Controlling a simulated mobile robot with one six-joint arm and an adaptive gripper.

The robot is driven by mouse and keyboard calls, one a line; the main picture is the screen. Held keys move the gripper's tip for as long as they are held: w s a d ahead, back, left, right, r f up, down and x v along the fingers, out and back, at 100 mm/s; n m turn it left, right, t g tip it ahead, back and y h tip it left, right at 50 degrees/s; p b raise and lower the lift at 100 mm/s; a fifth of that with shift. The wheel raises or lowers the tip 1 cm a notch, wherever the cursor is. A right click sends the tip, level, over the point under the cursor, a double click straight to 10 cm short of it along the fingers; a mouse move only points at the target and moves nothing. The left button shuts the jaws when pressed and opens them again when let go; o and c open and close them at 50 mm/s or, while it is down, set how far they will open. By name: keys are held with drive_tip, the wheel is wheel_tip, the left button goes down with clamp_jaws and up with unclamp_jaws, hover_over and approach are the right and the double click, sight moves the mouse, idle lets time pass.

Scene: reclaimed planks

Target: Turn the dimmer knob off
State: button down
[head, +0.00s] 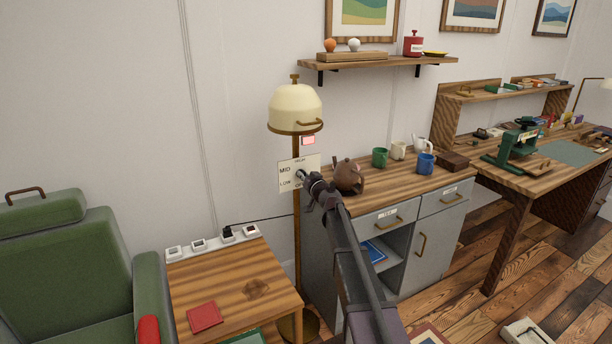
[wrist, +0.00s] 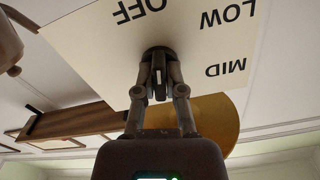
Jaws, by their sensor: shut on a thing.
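The dimmer's cream plate (head: 285,176) is on the brass stem of a floor lamp (head: 295,108) with a cream shade. In the wrist view the plate (wrist: 92,48) appears upside down, with OFF, LOW and MID readable. The dark round dimmer knob (wrist: 157,53) stands out from the plate. My gripper (wrist: 158,78) is shut on the knob, one finger on each side. In the head view my gripper (head: 307,184) covers most of the knob. I cannot tell which label the knob points to.
A brown teapot (head: 349,175) stands close to the right of my gripper on the grey cabinet's wooden top (head: 405,182), with mugs behind it. A side table (head: 240,285) and green armchair (head: 70,270) are at left. A shelf (head: 380,62) hangs above.

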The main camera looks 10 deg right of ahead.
drive_tip(key=shift+f+n, duration=0.1)
drive_tip(key=shift+n, duration=1.2)
drive_tip(key=c, duration=0.7)
unclamp_jaws()
drive_tip(key=shift+s+d, duration=0.1)
drive_tip(key=shift+s, duration=0.15)
drive_tip(key=v, duration=1.1)
drive_tip(key=shift+s+d, duration=0.1)
drive_tip(key=shift+s, duration=0.1)
